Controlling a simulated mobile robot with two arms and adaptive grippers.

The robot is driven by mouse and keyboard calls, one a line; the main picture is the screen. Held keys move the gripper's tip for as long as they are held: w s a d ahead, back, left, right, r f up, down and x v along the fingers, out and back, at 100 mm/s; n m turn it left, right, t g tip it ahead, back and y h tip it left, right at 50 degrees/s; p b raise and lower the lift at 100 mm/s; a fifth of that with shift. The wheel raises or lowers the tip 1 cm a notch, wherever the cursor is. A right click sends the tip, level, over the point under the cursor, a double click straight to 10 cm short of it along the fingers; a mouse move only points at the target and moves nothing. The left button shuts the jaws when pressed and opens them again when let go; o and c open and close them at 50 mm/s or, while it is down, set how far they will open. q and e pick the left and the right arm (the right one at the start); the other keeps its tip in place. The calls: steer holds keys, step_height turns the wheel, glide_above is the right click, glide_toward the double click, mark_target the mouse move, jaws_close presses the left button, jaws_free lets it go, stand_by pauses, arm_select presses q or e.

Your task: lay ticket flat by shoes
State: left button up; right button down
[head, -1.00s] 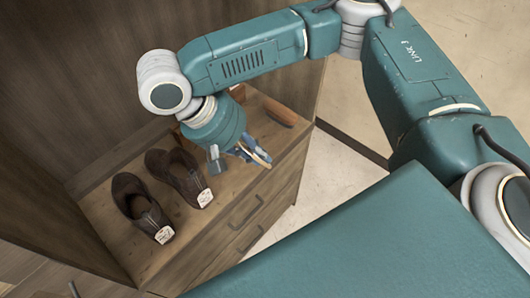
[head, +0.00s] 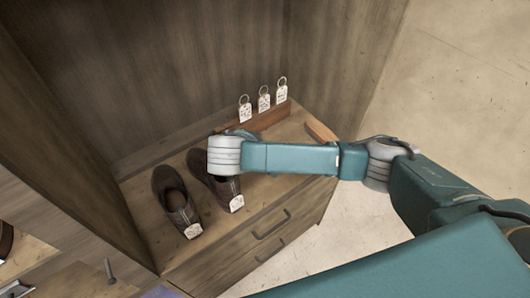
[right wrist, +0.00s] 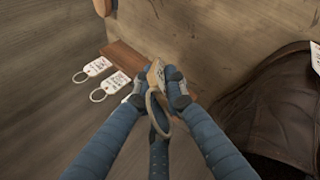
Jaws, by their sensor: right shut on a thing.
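My right gripper (right wrist: 163,88) is shut on a tan ticket (right wrist: 155,74), whose metal ring (right wrist: 157,112) hangs between the fingers. The held ticket looks tilted, not flat. A dark shoe (right wrist: 275,115) shows close on the right in the right wrist view. In the head view my right arm covers the gripper and ticket. My left gripper is not in view.
A wooden rack (head: 255,123) with three ringed tickets (head: 264,102) stands behind the shoes; it also shows in the right wrist view (right wrist: 135,60). A wooden block (head: 320,131) lies right of it. Dark walls close the back and left. Bare top lies in front of the rack.

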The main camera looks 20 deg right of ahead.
steer(key=w+d+f+n+t+y+b, duration=0.1)
steer(key=f+n+y+b, duration=0.1)
steer(key=f, duration=0.1)
steer(key=w+d+f+n+t+y+b, duration=0.1)
steer(key=f+n+y+b, duration=0.1)
steer(key=f+n, duration=0.1)
steer(key=w+d+f+n+y+b, duration=0.1)
steer(key=f+n+y+b, duration=0.1)
steer(key=f, duration=0.3)
steer(key=shift+d+n+t, duration=0.3)
steer(key=shift+n+t, duration=0.1)
steer(key=shift+n, duration=0.1)
steer(key=shift+r, duration=0.1)
steer(key=c, duration=1.7)
jaws_free()
